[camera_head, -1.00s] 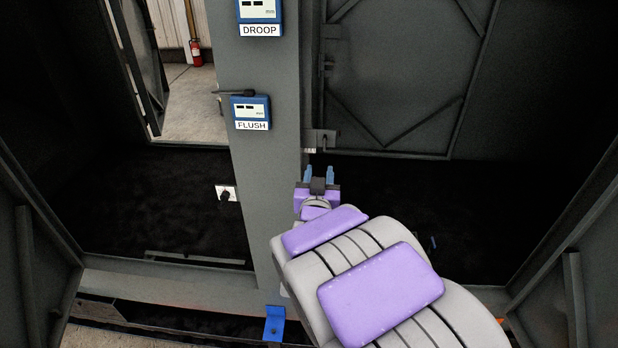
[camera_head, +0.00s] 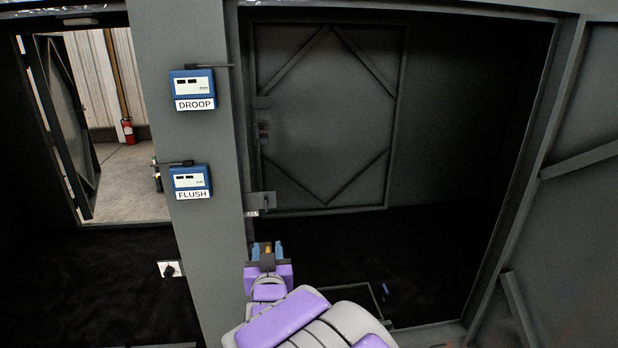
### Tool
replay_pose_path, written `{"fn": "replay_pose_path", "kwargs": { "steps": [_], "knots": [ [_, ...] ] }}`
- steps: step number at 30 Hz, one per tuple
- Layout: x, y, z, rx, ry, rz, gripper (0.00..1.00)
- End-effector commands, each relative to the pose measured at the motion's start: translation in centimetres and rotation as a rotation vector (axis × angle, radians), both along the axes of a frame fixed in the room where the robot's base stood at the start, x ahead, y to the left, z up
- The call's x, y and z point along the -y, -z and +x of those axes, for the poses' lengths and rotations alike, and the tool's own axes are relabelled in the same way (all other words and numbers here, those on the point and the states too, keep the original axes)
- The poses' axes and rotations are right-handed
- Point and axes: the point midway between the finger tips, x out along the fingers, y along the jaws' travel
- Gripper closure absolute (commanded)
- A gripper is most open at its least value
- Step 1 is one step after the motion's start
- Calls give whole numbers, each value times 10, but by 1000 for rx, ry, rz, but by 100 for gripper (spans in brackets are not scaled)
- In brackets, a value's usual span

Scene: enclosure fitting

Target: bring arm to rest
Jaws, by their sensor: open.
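My gripper (camera_head: 267,250) shows at the lower middle of the head view, at the end of my purple and grey arm. Its two blue fingertips stand apart, and it is open. A small yellowish patch shows between the fingers; I cannot tell what it is. The gripper appears in front of the dark opening, just right of the grey post (camera_head: 200,250). I cannot tell whether it touches anything.
Blue boxes labelled DROOP (camera_head: 193,88) and FLUSH (camera_head: 190,181) are on the post. A switch plate (camera_head: 171,269) is at lower left. A grey braced panel (camera_head: 325,115) stands behind the opening. An open door (camera_head: 72,125) and a fire extinguisher (camera_head: 128,131) show at left.

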Motion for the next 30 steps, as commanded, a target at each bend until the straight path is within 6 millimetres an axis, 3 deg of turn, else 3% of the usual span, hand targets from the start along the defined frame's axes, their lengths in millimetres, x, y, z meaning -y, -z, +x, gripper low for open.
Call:
{"fn": "replay_pose_path", "kwargs": {
  "steps": [7, 14, 23, 30],
  "knots": [
    [56, 54, -18, -300, 0, -18, 60],
    [111, 109, -73, -635, -3, -59, 60],
    [188, 166, -189, -1063, 25, -126, 60],
    [246, 193, -304, -1397, 85, -176, 60]
  ]
}}
